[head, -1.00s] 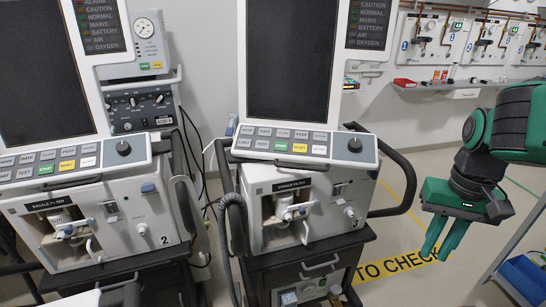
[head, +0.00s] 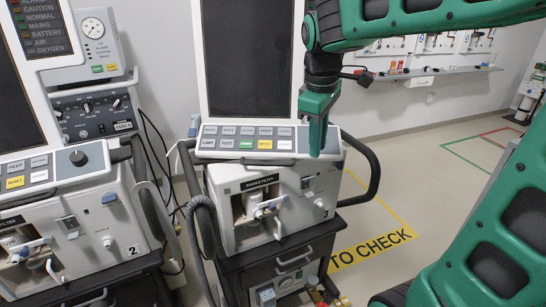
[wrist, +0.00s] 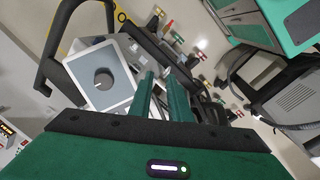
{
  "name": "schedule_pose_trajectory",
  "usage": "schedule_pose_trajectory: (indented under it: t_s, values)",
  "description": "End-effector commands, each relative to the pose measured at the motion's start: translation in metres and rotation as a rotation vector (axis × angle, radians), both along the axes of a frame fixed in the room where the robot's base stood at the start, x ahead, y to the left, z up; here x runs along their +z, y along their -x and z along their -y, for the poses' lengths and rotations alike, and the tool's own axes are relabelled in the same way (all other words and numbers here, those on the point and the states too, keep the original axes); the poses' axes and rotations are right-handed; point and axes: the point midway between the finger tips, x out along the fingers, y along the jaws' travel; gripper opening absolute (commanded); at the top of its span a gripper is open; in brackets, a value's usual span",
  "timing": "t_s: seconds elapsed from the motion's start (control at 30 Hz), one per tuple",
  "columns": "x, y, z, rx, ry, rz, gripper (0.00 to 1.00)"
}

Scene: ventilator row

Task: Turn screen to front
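The right ventilator stands near the middle of the head view, with a tall dark screen (head: 249,60) above a sloping key panel (head: 245,145). The screen's right edge is partly hidden by my arm. My gripper (head: 317,140) points down at the right end of that panel and hides its knob. The wrist view shows a panel end with a round dark knob (wrist: 103,79) beside my two green fingers (wrist: 160,98).
Another ventilator marked 2 (head: 110,205), with its own screen (head: 22,95), stands close on the left. A black side rail (head: 373,170) curves out at the right ventilator's right side. Hoses (head: 205,215) hang between the machines.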

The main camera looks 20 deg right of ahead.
Motion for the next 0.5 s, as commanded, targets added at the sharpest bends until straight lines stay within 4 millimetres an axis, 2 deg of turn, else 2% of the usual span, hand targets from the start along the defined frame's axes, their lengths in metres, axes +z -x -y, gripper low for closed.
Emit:
schedule_pose_trajectory:
  t_s: [0.03,0.1,0.2,0.33,0.5]
  values:
    - [0.007,-0.022,-0.021,0.122,0.01,0.002,0.17]
    - [0.015,-0.043,-0.046,0.269,0.022,0.005,0.17]
    - [0.023,-0.062,-0.072,0.414,0.032,0.01,0.17]
    - [0.026,-0.072,-0.087,0.498,0.038,0.012,0.17]
    - [0.011,-0.076,-0.086,0.508,0.039,0.01,0.17]
